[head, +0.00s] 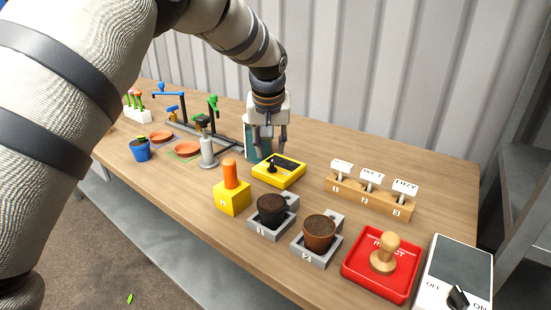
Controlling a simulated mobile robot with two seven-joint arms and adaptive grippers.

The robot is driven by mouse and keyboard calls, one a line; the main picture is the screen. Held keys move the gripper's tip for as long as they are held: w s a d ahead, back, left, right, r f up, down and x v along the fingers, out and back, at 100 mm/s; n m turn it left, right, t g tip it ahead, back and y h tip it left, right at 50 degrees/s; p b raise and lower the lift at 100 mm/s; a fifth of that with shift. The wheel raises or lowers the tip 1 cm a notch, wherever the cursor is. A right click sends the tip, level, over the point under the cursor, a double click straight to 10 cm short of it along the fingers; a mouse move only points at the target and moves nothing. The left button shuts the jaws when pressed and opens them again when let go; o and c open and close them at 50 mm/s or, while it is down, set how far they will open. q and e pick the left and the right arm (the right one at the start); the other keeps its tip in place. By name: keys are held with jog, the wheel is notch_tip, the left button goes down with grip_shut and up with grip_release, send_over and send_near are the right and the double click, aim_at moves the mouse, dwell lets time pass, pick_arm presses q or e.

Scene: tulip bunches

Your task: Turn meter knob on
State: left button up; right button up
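A white meter box (478,283) with a grey screen (460,259) stands at the bottom right, cut off by the frame's lower edge. Its black knob (458,297) sits between the printed words OFF and ON; I cannot tell for certain which way it points. A yellow box (279,171) with a small black lever or knob lies mid-table. My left gripper (270,149) points down just above and behind the yellow box, with its fingers apart and nothing visible between them. It is far to the left of the white meter. My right gripper is not in view.
A red tray (357,279) with a wooden stamp (385,256) is beside the meter. Potted soil holders (268,211), a yellow block with an orange handle (231,197) and a wooden sign rack (368,198) stand nearby. A teal-and-white container (251,140) is behind my gripper.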

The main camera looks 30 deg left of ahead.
aim_at(272, 163)
pick_arm(q)
jog(key=x, duration=0.6)
jog(key=shift+w+f+b, duration=0.15)
jog(key=shift+f+b, duration=0.15)
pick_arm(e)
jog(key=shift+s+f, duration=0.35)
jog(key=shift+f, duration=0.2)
pick_arm(q)
grip_shut()
